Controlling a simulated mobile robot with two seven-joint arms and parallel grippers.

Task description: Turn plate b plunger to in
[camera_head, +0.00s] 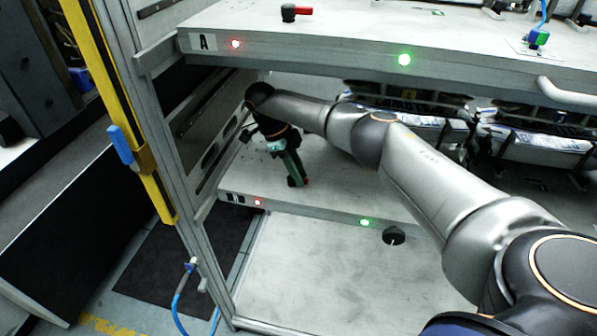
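Plate b (335,197) is the lower grey shelf, with a small dark label at its front left corner. Its plunger (305,181) shows only as a bit of red and black near the plate's left front, mostly hidden behind my gripper. My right gripper (296,178) reaches in from the right under the upper plate and points down at the plunger, its green-edged fingers at or touching it. I cannot tell whether the fingers are closed on it. My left gripper is out of view.
The upper plate A (320,46) lies above my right arm and carries its own red-handled plunger (297,12). Red and green lights sit on both front edges. A metal frame post and yellow rail (118,100) stand left. A black knob (394,236) is below plate b's edge.

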